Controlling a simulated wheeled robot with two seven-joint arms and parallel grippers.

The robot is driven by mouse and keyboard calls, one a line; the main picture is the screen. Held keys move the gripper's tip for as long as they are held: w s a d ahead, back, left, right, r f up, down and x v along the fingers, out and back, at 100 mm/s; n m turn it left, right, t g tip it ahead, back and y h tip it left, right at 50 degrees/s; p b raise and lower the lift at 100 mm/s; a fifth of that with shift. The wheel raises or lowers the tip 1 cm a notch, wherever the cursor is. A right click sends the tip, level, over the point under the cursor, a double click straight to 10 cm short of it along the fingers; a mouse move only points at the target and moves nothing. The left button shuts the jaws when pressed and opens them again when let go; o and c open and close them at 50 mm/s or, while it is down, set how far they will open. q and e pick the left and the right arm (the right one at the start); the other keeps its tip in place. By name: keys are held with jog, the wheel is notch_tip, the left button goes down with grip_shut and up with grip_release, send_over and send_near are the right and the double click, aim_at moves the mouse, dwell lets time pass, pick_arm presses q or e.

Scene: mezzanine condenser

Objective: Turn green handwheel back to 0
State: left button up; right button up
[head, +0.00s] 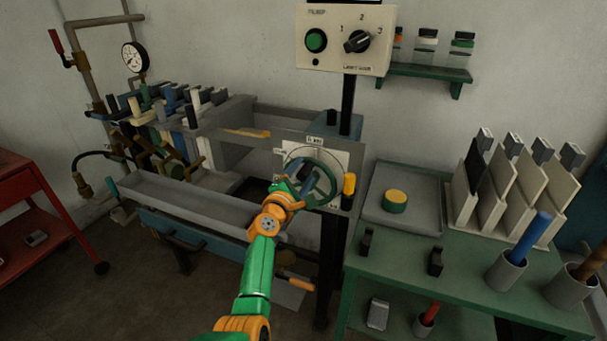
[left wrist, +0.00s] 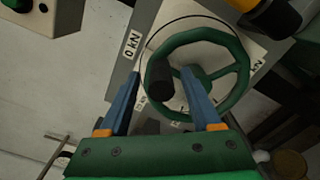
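The green handwheel (head: 329,181) sits on a pale dial plate (head: 338,158) fixed to a grey panel. In the left wrist view the wheel (left wrist: 194,38) shows its rim, spokes and a dark knob (left wrist: 160,74) on the rim. My left gripper (head: 291,184) is in front of the wheel's left side and hides part of it. In the left wrist view its blue fingers (left wrist: 160,76) are apart, with the knob between them and a gap beside it. Labels show around the wheel, but the wheel's setting cannot be read. My right gripper is not in view.
A yellow-orange handle (head: 348,190) is just right of the wheel. A control box (head: 345,38) hangs above. A green bench (head: 465,275) with a tray and plates is at right. A grey trough (head: 185,195) lies left of my arm.

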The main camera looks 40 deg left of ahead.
pick_arm(q)
jog(key=p+v, duration=0.1)
jog(key=v, duration=0.6)
jog(key=shift+s, duration=0.1)
jog(key=shift+a, duration=0.1)
